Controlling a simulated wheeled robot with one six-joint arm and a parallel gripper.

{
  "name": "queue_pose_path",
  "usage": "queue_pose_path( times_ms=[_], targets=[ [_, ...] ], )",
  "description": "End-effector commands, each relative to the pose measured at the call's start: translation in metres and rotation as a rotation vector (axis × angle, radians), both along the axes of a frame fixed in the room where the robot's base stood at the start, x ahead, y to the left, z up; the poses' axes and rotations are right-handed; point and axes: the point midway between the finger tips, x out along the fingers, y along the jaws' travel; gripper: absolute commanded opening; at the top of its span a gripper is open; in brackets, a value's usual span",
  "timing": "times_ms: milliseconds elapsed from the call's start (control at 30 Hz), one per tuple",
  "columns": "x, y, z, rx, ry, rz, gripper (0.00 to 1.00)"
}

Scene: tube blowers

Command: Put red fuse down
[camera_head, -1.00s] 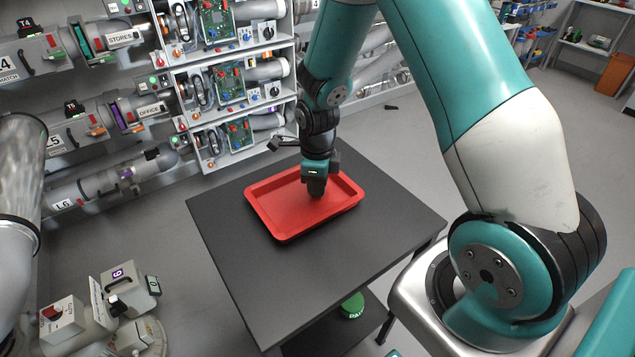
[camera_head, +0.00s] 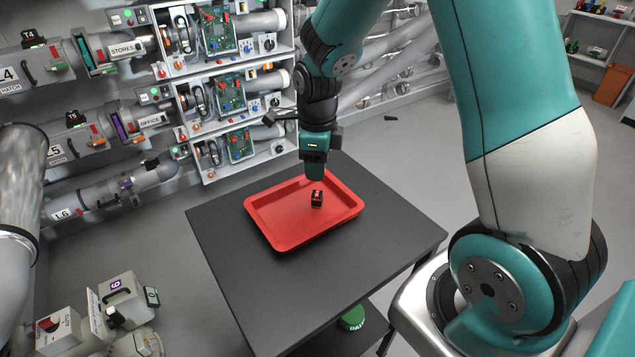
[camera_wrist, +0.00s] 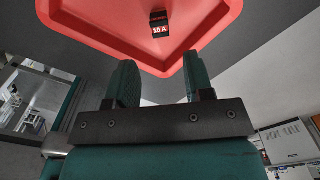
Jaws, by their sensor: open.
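The red fuse is a small black block with a red label face reading "10 A". It (camera_head: 317,199) rests in the red tray (camera_head: 277,240), right of the tray's middle. In the wrist view the fuse (camera_wrist: 159,24) shows beyond my fingertips, apart from them, inside the tray (camera_wrist: 215,22). My gripper (camera_head: 314,176) is above the tray, just behind and above the fuse in the head view. In the wrist view its two green fingers (camera_wrist: 158,80) are spread apart with nothing between them.
The tray lies on a dark table (camera_head: 225,250) with free surface around it. A green round item (camera_head: 352,318) is on the lower shelf. Racks of circuit boards (camera_head: 232,92) and pipes stand behind on the left. Grey boxes (camera_head: 120,295) stand at the lower left.

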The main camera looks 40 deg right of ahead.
Motion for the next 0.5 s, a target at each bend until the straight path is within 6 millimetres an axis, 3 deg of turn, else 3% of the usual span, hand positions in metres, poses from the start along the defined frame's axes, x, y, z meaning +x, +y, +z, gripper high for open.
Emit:
queue_pose_path(
  times_ms=[100,267,367,500],
  targets=[
    [0.001,0.000,0.019,0.000,-0.003,0.000,0.48],
    [-0.001,0.003,0.033,0.004,-0.003,0.034,0.48],
    [-0.009,0.017,0.046,0.025,-0.018,0.199,0.48],
    [-0.036,0.056,0.075,0.076,-0.070,0.701,0.48]
  ],
)
